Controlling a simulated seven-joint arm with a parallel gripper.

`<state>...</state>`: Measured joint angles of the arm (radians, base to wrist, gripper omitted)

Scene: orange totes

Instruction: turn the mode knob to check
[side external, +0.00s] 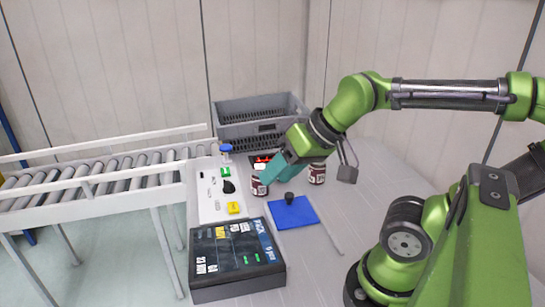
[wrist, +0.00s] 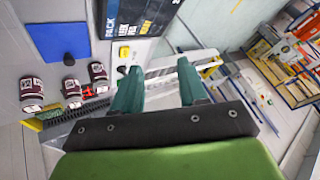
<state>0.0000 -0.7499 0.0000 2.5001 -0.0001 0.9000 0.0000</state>
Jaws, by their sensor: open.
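A dark box (side external: 237,262) with white and yellow lettering and small green patches on top stands at the near edge of the work area; part of it shows at the top of the wrist view (wrist: 140,14). A black knob-like piece (side external: 290,198) stands on the blue mat (side external: 300,216). A black rounded piece (side external: 229,187) lies on the white board (side external: 211,207). I cannot tell which of these is the mode knob, and no "check" mark is readable. My gripper (side external: 266,178) is above the table's far part, beyond the blue mat. Its teal fingers (wrist: 161,92) are apart with nothing between them.
Dark red jars (side external: 317,173) stand close to my gripper; three show in the wrist view (wrist: 32,90). A grey crate (side external: 262,124) is behind. A roller conveyor (side external: 95,172) is at left. The table right of the blue mat is mostly clear.

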